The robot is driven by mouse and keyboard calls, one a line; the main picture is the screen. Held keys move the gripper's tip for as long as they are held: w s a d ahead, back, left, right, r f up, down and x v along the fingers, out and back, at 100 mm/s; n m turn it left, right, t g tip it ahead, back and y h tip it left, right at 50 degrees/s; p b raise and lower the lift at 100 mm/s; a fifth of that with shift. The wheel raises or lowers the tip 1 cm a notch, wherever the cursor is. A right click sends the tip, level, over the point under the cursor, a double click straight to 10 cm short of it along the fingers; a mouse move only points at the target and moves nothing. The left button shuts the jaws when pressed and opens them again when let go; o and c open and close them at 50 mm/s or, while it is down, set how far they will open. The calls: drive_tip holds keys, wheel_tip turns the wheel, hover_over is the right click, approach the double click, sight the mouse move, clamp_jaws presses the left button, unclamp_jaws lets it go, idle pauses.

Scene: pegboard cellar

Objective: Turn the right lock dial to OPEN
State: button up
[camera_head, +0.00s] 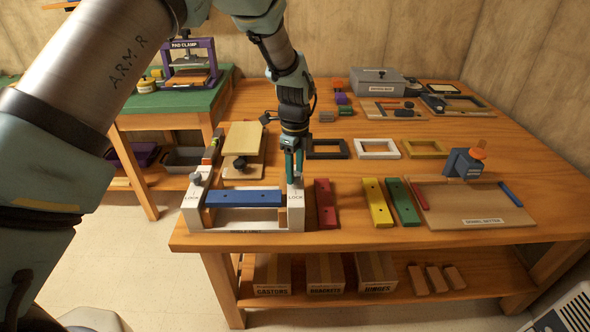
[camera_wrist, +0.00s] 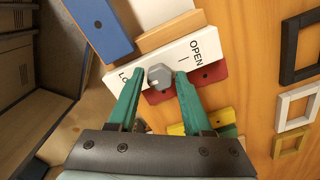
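The clamp fixture has two white end blocks with a blue bar (camera_head: 243,198) between them. The right lock dial (camera_wrist: 159,76) is a grey knob on the right white block (camera_wrist: 181,58). That block is printed OPEN with a tick mark on one side and LOCK, partly hidden by a finger, on the other. Which mark the knob points at is unclear. My gripper (camera_head: 294,178) reaches down over this dial. In the wrist view its green fingers (camera_wrist: 159,72) stand open on both sides of the knob, with a visible gap at the left. The left lock dial (camera_head: 196,178) stands on the left white block.
A red bar (camera_head: 325,203) lies close to the right of the fixture, with yellow (camera_head: 377,202) and green (camera_head: 402,202) bars beyond. A wooden board (camera_head: 242,139) with a black knob stands behind. A dowel tray (camera_head: 475,215) lies further right. The table's front edge is near.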

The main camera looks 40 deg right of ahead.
clamp_jaws()
